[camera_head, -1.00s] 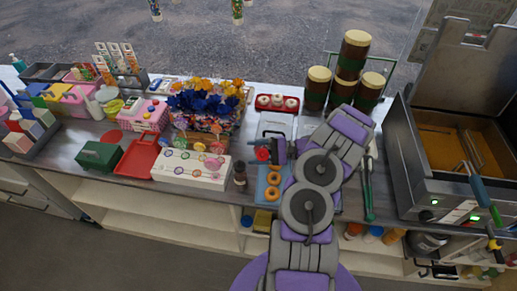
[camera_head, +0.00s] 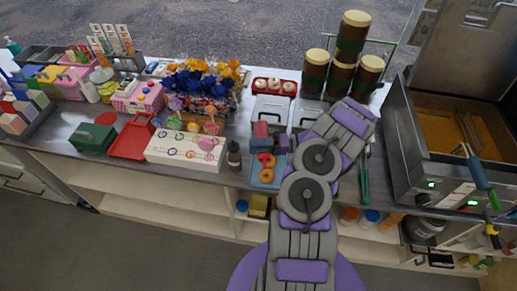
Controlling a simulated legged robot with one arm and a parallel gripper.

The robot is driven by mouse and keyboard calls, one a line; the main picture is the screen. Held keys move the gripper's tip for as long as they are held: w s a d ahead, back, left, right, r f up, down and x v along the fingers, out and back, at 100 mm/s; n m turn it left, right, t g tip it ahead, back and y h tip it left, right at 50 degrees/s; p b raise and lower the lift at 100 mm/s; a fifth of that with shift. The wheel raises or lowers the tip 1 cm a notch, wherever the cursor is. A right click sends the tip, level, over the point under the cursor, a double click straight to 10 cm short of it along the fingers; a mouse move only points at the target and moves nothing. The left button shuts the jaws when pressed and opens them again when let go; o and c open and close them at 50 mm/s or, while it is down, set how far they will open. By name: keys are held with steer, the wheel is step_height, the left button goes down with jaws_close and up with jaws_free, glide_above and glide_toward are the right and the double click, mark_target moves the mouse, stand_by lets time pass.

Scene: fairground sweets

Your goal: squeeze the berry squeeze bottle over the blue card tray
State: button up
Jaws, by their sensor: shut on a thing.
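My gripper (camera_head: 272,143) is shut on a reddish thing, which I take to be the berry squeeze bottle (camera_head: 262,130). It is held above the blue card tray (camera_head: 256,180); its exact tilt and nozzle are too small to tell. A red patch shows just below the gripper, over the tray's upper part. Orange-brown rings like doughnuts (camera_head: 267,176) lie in the tray. My arm and gripper hide the tray's right side and part of the bottle. I cannot see whether any sauce is coming out.
A dark bottle (camera_head: 234,158) stands left of the tray, beside a white lollipop stand (camera_head: 185,151). A red tray (camera_head: 133,138) lies farther left. Brown jars (camera_head: 341,77) stand behind my arm. A fryer (camera_head: 440,150) with baskets is on the right. A grey-white board (camera_head: 272,107) lies behind the gripper.

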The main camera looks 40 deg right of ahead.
steer(key=n+b, duration=0.1)
steer(key=n, duration=0.1)
steer(key=s+n+b, duration=0.1)
steer(key=shift+d+r+n, duration=0.1)
steer(key=shift+r+n, duration=0.3)
steer(key=shift+d+f+b, duration=0.2)
steer(key=shift+f+b, duration=0.5)
steer(key=shift+f, duration=0.4)
steer(key=shift+w+f, duration=0.1)
steer(key=shift+f, duration=0.1)
steer(key=shift+a+f, duration=0.1)
steer(key=shift+a, duration=0.3)
steer(key=shift+d, duration=0.15)
steer(key=shift+o, duration=1)
steer(key=shift+d, duration=0.1)
steer(key=c, duration=1)
